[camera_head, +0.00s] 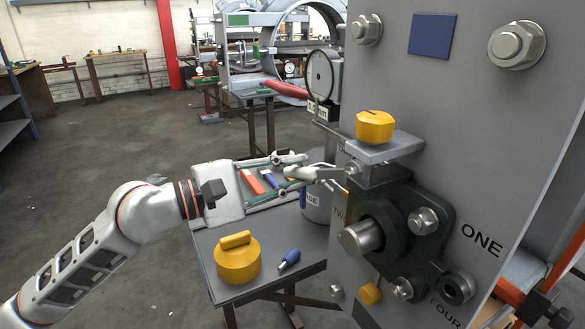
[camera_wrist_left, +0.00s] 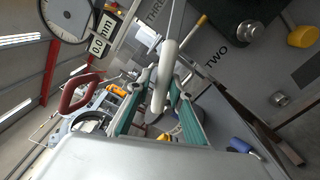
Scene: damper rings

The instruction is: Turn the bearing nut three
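The upright grey panel (camera_head: 470,120) carries a dark bearing housing (camera_head: 425,235) with a steel shaft end (camera_head: 362,237). The label ONE (camera_head: 481,240) is clear. The label THREE shows in the left wrist view (camera_wrist_left: 155,12), as does the label TWO (camera_wrist_left: 217,58). I cannot make out nut three; the side of the housing near my gripper is partly hidden. My left gripper (camera_head: 302,173) is left of the housing. Its fingers appear closed on a light grey curved piece (camera_wrist_left: 164,75), which reaches toward the panel. I cannot tell whether it touches anything. My right gripper is not in view.
A yellow knob (camera_head: 374,126) sits on a bracket above the housing. A dial gauge (camera_head: 320,75) stands behind. Below my left gripper, a small table (camera_head: 225,292) holds a yellow weight-like block (camera_head: 238,262) and a blue-handled tool (camera_head: 289,260). The floor at left is clear.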

